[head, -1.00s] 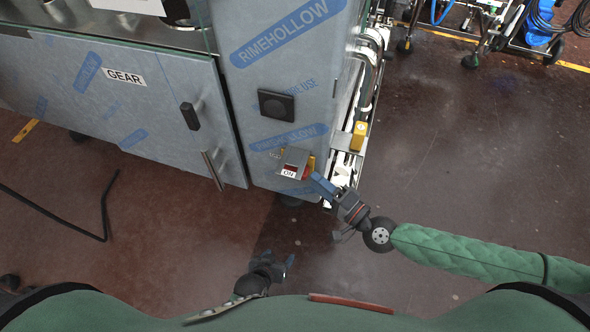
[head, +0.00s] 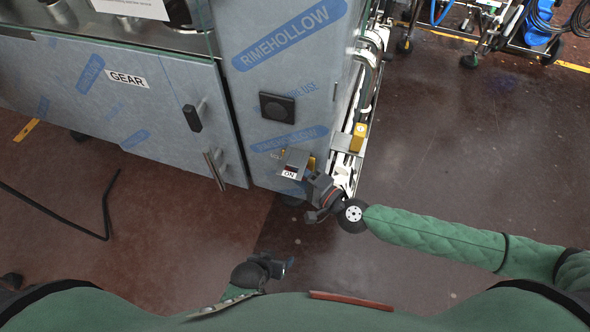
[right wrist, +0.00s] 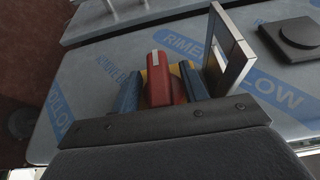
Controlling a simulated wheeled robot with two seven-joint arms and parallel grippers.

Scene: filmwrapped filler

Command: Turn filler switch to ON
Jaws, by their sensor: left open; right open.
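The filler switch is low on the front of the film-wrapped filler cabinet, under a grey guard (head: 295,158) with an ON label (head: 289,174). In the right wrist view its red handle (right wrist: 158,75) stands before a yellow plate (right wrist: 178,72). My right gripper (right wrist: 161,90) is open, with one blue finger on each side of the red handle; whether they touch it I cannot tell. In the head view my right gripper (head: 312,185) hides most of the handle. My left gripper (head: 287,265) is open and empty, low and apart from the cabinet.
A black square knob (head: 277,107) sits above the switch. Door handles (head: 193,117) stick out to the left. White piping and a yellow part (head: 359,138) line the cabinet's right side. The guard frame (right wrist: 230,48) stands close beside my right fingers.

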